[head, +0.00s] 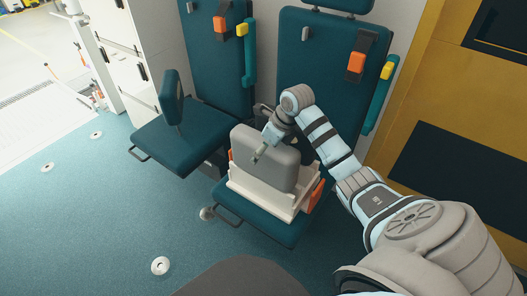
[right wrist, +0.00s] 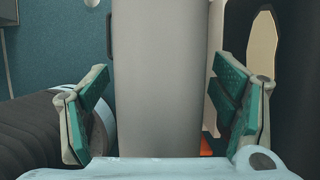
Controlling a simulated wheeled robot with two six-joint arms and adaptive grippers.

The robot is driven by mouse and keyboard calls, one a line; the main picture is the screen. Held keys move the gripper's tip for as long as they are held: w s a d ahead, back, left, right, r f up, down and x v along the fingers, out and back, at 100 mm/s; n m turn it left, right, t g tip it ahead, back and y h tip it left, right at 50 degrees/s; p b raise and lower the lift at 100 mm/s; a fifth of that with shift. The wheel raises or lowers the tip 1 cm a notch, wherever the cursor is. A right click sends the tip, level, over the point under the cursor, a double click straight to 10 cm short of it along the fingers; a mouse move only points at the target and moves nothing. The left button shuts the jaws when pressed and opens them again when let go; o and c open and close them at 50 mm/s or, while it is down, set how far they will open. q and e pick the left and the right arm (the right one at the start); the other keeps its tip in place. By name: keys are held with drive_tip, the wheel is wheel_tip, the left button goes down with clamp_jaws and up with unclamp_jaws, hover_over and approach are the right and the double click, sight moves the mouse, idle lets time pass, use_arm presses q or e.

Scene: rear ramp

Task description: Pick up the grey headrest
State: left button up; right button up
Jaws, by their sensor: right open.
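The grey headrest (head: 277,172) stands upright in a white open-topped holder (head: 246,193) on the right-hand seat. My right gripper (head: 259,153) is over the headrest's upper part in the head view. In the right wrist view the headrest (right wrist: 160,80) shows as a tall grey band between the two fingers of the right gripper (right wrist: 163,76). The fingers are open, with a gap visible on each side. The arm hides part of the headrest's back. My left gripper is not in view.
The holder rests on a teal fold-down seat (head: 274,229) with an orange part (head: 314,195) at its right side. A second teal seat (head: 178,138) on the left bears a teal headrest (head: 171,97). A yellow wall (head: 440,85) stands at right. The blue floor (head: 85,220) at left is mostly clear.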

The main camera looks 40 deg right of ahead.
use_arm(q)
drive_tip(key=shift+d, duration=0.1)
use_arm(e)
drive_tip(key=shift+c, duration=0.4)
clamp_jaws()
use_arm(q)
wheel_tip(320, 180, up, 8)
drive_tip(key=p, duration=0.8)
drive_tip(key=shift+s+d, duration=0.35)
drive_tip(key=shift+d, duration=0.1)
use_arm(e)
wheel_tip(320, 180, up, 20)
drive_tip(key=shift+r, duration=0.25)
